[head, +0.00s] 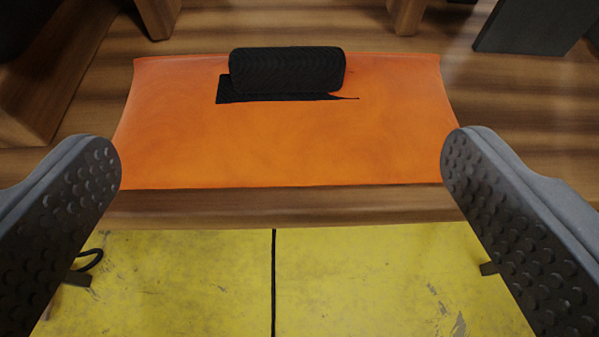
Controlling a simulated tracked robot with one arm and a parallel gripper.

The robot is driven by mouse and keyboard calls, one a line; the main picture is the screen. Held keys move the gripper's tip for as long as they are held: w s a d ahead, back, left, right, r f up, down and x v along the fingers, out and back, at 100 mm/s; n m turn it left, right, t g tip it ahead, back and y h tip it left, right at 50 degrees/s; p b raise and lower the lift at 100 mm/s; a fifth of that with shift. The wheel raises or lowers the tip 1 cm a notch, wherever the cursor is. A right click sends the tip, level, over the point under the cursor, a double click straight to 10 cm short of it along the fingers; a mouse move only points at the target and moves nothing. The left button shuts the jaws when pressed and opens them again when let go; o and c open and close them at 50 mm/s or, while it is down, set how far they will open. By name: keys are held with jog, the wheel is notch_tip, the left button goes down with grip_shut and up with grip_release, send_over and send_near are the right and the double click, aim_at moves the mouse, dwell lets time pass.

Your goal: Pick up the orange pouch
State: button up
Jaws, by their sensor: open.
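The orange pouch (290,145) lies flat on a brown wooden surface, in the upper middle of the head view. A black padded handle (287,70) runs across its far part, with a black patch or shadow under it. My gripper (280,160) is open, with one dark studded finger at the left and one at the right. The fingers frame the near corners of the pouch in the picture. Nothing is between them in their grip, and I cannot tell whether they touch the pouch.
The wooden surface (270,208) ends at a front edge just before the pouch. Below it is a scuffed yellow surface (400,275) with a dark line down its middle. Wooden posts (158,15) stand behind, and a dark grey block (530,25) is at the upper right.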

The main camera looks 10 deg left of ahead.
aim_at(289, 65)
jog(key=b+x, duration=0.1)
jog(key=x, duration=0.7)
jog(key=shift+d+f, duration=0.1)
jog(key=shift+b+x, duration=0.85)
jog(key=shift+x, duration=2)
jog(key=shift+d+f, duration=0.1)
jog(key=c, duration=1.3)
